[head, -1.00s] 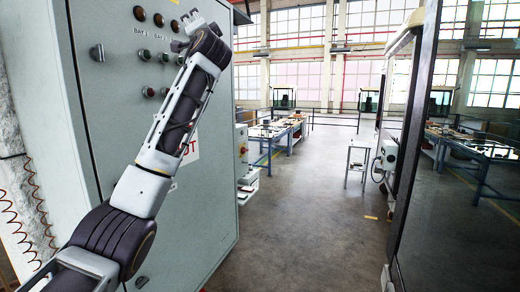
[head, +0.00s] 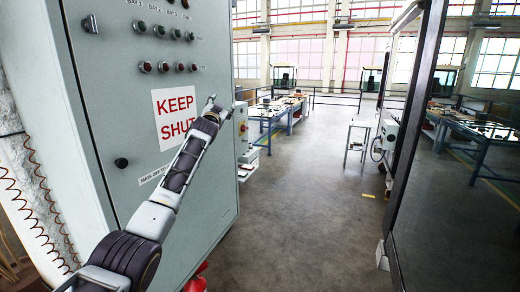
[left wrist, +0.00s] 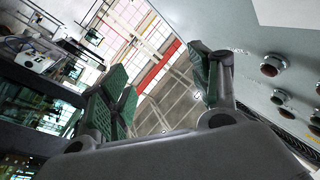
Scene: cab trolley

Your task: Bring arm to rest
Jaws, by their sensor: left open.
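My left arm reaches up from the bottom left in the head view. My left gripper (head: 211,103) is at the right edge of the grey control cabinet (head: 120,75), just right of its red-lettered KEEP SHUT sign (head: 176,115). In the left wrist view its two green-padded fingers (left wrist: 165,88) stand wide apart with nothing between them. The cabinet face (left wrist: 255,60) with its round buttons lies to the right of the fingers there. I cannot tell the exact gap between gripper and cabinet. My right gripper is in neither view.
The cabinet carries a row of buttons (head: 165,67) and a dark knob (head: 121,163). A dark glossy panel (head: 460,190) stands at the right. Open floor (head: 310,215) lies between them.

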